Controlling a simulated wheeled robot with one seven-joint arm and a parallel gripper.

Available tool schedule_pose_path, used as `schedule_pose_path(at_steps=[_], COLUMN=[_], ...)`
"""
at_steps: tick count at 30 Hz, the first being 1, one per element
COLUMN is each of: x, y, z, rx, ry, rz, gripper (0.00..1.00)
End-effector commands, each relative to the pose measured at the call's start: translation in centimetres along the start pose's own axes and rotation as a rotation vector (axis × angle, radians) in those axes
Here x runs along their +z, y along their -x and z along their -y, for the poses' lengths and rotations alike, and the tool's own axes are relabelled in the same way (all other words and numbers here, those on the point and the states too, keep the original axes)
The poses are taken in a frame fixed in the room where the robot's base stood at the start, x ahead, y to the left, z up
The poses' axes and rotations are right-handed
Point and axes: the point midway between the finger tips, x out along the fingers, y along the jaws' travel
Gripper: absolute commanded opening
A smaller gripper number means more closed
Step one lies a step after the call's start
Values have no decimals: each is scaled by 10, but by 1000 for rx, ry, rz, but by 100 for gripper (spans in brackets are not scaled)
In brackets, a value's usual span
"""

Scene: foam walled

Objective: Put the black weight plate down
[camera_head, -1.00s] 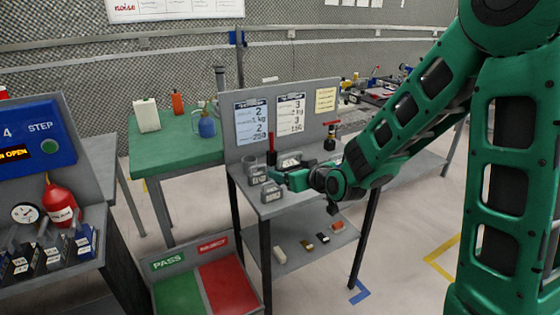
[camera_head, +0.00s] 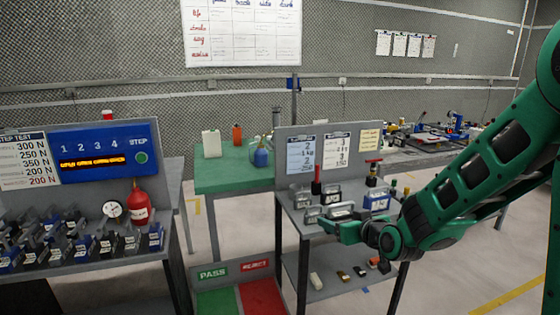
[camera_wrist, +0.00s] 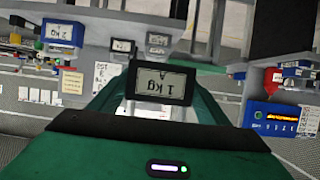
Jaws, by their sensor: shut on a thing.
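The black weight plate (camera_wrist: 163,84) has a grey face marked "1 kg" and "A", which reads upside down in the wrist view. My gripper (camera_wrist: 158,108) is shut on it, and the plate shows just beyond the green fingers. In the head view my gripper (camera_head: 338,229) is low at the front of the grey shelf stand's top (camera_head: 297,224), close to several weights with handles. I cannot tell there which one is in the fingers, nor whether the held plate touches the surface.
A blue-framed weight (camera_head: 376,203) stands to the right on the stand, before an upright board with papers (camera_head: 330,150). A red-and-green PASS/REJECT tray (camera_head: 262,296) is below left. Left is a bench with several weights and a blue STEP panel (camera_head: 105,150).

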Motion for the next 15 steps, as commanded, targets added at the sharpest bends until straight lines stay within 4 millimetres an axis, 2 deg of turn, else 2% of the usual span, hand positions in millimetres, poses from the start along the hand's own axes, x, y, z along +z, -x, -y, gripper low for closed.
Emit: schedule_pose_path(at_steps=[3, 10, 15], x=[-2, 11, 26], y=[-1, -14, -26], z=[3, -2, -16], rx=[-3, 15, 46], ry=[2, -17, -37], rz=[-5, -1, 0], gripper=[13, 13, 13])
